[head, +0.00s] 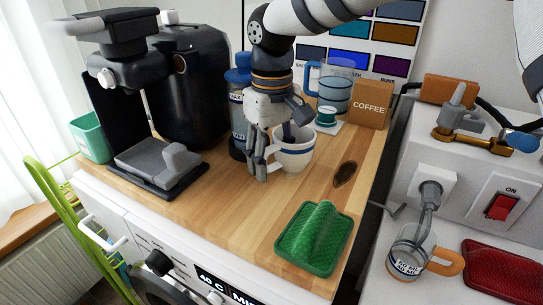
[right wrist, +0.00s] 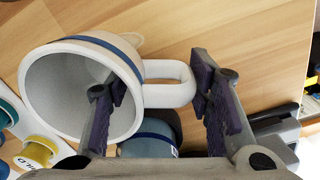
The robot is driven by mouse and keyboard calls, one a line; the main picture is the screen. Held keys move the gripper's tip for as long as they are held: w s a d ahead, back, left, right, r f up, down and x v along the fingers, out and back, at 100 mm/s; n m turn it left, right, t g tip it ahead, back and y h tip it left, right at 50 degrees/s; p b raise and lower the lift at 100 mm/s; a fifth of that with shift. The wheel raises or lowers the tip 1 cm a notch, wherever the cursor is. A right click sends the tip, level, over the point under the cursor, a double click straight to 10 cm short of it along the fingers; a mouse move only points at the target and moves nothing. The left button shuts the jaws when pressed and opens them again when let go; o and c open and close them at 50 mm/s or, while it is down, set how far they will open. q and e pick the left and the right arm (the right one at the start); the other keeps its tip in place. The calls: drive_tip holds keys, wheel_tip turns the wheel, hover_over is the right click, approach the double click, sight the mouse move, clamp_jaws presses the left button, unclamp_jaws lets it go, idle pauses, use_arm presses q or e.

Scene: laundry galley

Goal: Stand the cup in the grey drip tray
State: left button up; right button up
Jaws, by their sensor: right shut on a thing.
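The cup (head: 295,155) is white with a blue band and stands upright at the middle of the wooden counter, or just above it; I cannot tell which. My right gripper (head: 266,158) is shut on it from the left. In the right wrist view the cup (right wrist: 65,48) shows its open mouth, and its handle (right wrist: 170,94) lies between the fingers of the gripper (right wrist: 160,105). The grey drip tray (head: 140,162) sits in front of the black coffee machine, left of the cup, with a grey hump at its right side. My left gripper is out of view.
A blue-capped bottle (head: 238,110) stands just behind the gripper. A blue-banded jug (head: 335,88) and a coffee box (head: 369,103) stand behind the cup. A green ribbed tray (head: 290,245) lies at the front right. Bare wood lies between cup and drip tray.

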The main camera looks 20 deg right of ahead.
drive_tip(key=o, duration=1.5)
wheel_tip(320, 180, up, 12)
drive_tip(key=shift+r, duration=0.1)
